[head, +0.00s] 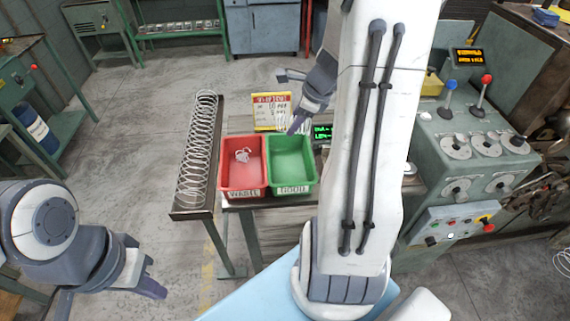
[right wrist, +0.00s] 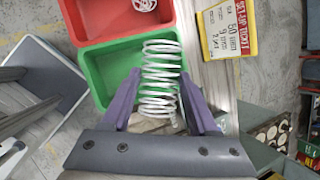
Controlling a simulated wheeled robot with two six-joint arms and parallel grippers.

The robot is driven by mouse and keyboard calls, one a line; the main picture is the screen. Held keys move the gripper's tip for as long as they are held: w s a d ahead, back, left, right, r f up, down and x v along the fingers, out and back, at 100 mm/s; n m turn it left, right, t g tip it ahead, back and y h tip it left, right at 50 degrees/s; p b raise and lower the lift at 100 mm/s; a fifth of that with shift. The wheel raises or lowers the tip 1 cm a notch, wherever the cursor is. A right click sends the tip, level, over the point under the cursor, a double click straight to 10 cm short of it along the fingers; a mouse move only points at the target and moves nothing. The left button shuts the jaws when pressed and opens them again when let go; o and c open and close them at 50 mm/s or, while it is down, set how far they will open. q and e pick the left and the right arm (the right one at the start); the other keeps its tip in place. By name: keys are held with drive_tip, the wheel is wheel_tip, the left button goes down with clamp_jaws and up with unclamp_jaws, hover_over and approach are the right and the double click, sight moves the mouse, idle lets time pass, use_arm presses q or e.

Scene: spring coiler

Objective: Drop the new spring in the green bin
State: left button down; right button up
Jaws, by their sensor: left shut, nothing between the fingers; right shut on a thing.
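The green bin (head: 291,152) stands on the bench, labelled GOOD, and looks empty in the head view. A white coil spring (right wrist: 161,78) is held between the purple fingers of my right gripper (right wrist: 162,105). In the head view my right gripper (head: 298,122) is at the far edge of the green bin, and my arm hides part of that area. In the right wrist view the green bin (right wrist: 93,62) lies behind the spring, which overlaps its edge. My left gripper (head: 145,287) is shut and empty at the lower left, away from the bench.
A red bin (head: 230,184) beside the green one holds a white coil. A green control machine (head: 445,150) is at right.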

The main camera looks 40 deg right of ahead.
wheel_tip(320, 180, down, 5)
drive_tip(key=b, duration=0.4)
drive_tip(key=shift+d+f+b, duration=0.15)
drive_tip(key=shift+b, duration=0.2)
drive_tip(key=o, duration=1.4)
drive_tip(key=shift+o, duration=0.2)
drive_tip(key=v, duration=1)
drive_tip(key=shift+r+p, duration=0.2)
drive_tip(key=shift+p, duration=0.2)
